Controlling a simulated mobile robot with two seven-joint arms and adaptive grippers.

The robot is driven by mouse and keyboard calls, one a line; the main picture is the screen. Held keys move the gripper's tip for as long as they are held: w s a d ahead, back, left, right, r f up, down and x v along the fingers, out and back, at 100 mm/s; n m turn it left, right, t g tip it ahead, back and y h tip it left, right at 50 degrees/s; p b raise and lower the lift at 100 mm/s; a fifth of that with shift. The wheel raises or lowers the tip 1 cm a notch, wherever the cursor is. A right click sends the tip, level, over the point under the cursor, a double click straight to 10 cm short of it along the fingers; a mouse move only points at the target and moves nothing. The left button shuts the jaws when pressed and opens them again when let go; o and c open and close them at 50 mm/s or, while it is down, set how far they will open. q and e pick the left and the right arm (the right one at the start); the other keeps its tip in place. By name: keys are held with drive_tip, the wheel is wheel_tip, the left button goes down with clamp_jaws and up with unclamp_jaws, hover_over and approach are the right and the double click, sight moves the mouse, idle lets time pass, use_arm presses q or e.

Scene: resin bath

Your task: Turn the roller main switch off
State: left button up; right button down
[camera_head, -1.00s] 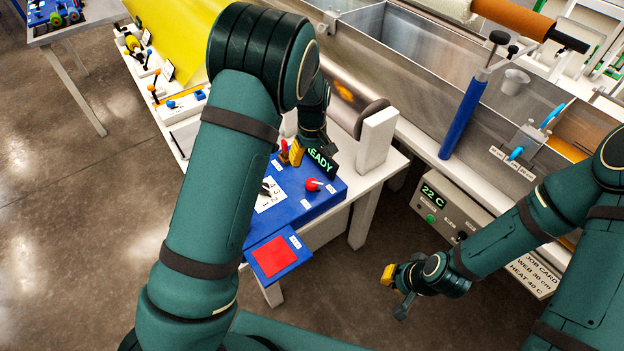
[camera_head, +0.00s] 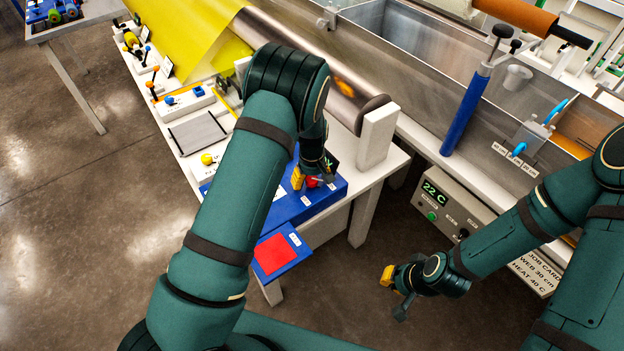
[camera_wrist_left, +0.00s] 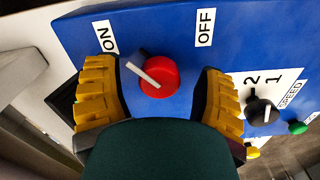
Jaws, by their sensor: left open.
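The main switch is a red round knob (camera_wrist_left: 158,76) with a pale pointer bar on a blue panel (camera_wrist_left: 175,28). Its bar points up-left, toward the ON label (camera_wrist_left: 105,37); the OFF label (camera_wrist_left: 205,27) is up-right. My left gripper (camera_wrist_left: 159,78) is open, with one yellow-padded finger on each side of the knob and visible gaps to it. In the head view, my left gripper (camera_head: 307,182) is over the panel and partly hides the red knob (camera_head: 313,182). My right gripper (camera_head: 396,290) hangs away from the panel over the floor; its opening is unclear.
A black speed dial (camera_wrist_left: 262,111) and a green button (camera_wrist_left: 297,127) lie right of the knob. A red pad (camera_head: 273,254) is at the panel's front. A white post (camera_head: 376,137) stands behind my left gripper. A metal roller (camera_head: 300,60) runs behind the panel.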

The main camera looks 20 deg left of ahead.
use_arm(q)
drive_tip(key=shift+c, duration=0.2)
drive_tip(key=c, duration=1.2)
drive_tip(key=shift+o, duration=0.2)
drive_tip(key=shift+s+m, duration=0.1)
drive_tip(key=shift+m, duration=0.4)
drive_tip(key=m+b, duration=0.1)
drive_tip(key=m, duration=0.2)
drive_tip(key=shift+f+m, duration=0.15)
drive_tip(key=shift+m, duration=0.15)
drive_tip(key=m+b, duration=0.1)
drive_tip(key=m, duration=0.3)
drive_tip(key=shift+m, duration=0.3)
drive_tip(key=m+b, duration=0.1)
drive_tip(key=m, duration=0.3)
drive_tip(key=shift+s+a, duration=0.1)
drive_tip(key=shift+m+b, duration=0.4)
drive_tip(key=shift+m, duration=2)
